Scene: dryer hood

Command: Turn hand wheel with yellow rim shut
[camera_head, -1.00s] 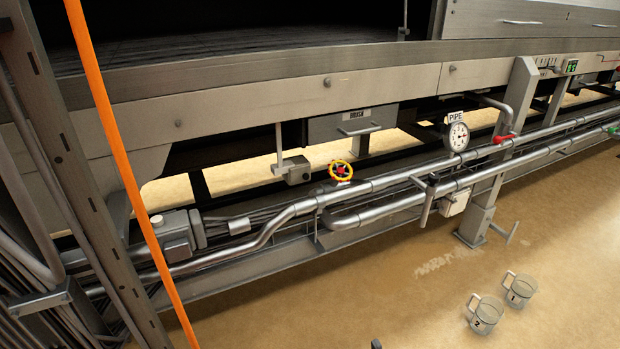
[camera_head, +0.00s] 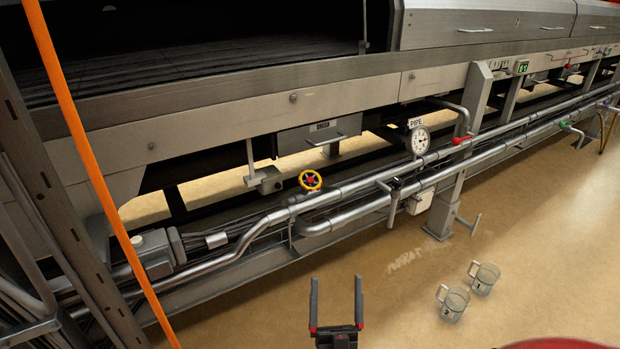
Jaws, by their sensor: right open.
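My left gripper is not in view.
Silver pipes (camera_head: 352,188) run along the machine. A round gauge (camera_head: 420,141) with a PIPE label, a red lever (camera_head: 462,140) and a grey post (camera_head: 447,205) are to the right. Two clear jugs, one (camera_head: 453,303) nearer, stand on the floor. An orange pole (camera_head: 92,160) crosses the left side.

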